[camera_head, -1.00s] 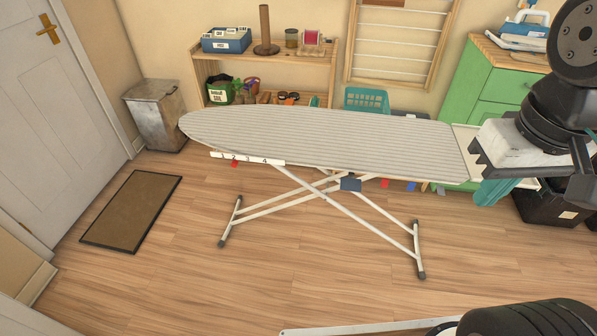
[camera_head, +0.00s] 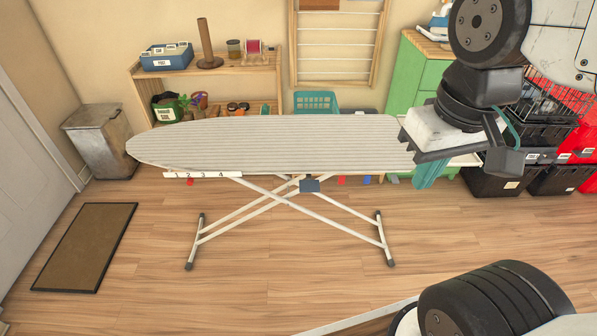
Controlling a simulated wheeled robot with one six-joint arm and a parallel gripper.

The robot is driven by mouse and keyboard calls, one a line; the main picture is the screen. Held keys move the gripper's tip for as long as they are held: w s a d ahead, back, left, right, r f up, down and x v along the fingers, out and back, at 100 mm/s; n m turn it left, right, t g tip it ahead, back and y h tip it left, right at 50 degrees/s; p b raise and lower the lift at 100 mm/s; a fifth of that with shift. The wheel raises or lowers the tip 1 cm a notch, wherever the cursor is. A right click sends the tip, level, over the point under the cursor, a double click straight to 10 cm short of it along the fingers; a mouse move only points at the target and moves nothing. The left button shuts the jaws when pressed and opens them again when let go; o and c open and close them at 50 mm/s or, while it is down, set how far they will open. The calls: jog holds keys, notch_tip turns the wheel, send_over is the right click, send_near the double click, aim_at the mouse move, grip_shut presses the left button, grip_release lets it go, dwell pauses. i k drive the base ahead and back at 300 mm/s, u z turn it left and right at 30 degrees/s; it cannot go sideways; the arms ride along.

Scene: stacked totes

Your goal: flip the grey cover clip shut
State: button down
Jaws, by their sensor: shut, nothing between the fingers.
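The ironing board (camera_head: 270,140) has a pale striped cover and stands on crossed white legs. No grey cover clip can be made out clearly. Small red (camera_head: 341,180), blue (camera_head: 367,180) and grey (camera_head: 393,178) patches show below its right part; I cannot tell what they are. A blue-grey block (camera_head: 310,186) sits where the legs cross. My gripper (camera_head: 412,146) is at the upper right, shut and empty. It overlaps the board's right end in the picture; I cannot tell whether it touches. It hides part of that end.
A white numbered strip (camera_head: 203,175) runs under the board's front edge at left, with a red marker below. Behind are a wooden shelf (camera_head: 210,70), a teal basket (camera_head: 316,102) and a green cabinet (camera_head: 408,75). Crates stand at right. Floor in front is mostly clear.

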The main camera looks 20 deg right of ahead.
aim_at(394, 178)
jog(key=k, duration=0.5)
jog(key=z, duration=0.95)
jog(key=i, duration=0.7)
jog(key=u, duration=1)
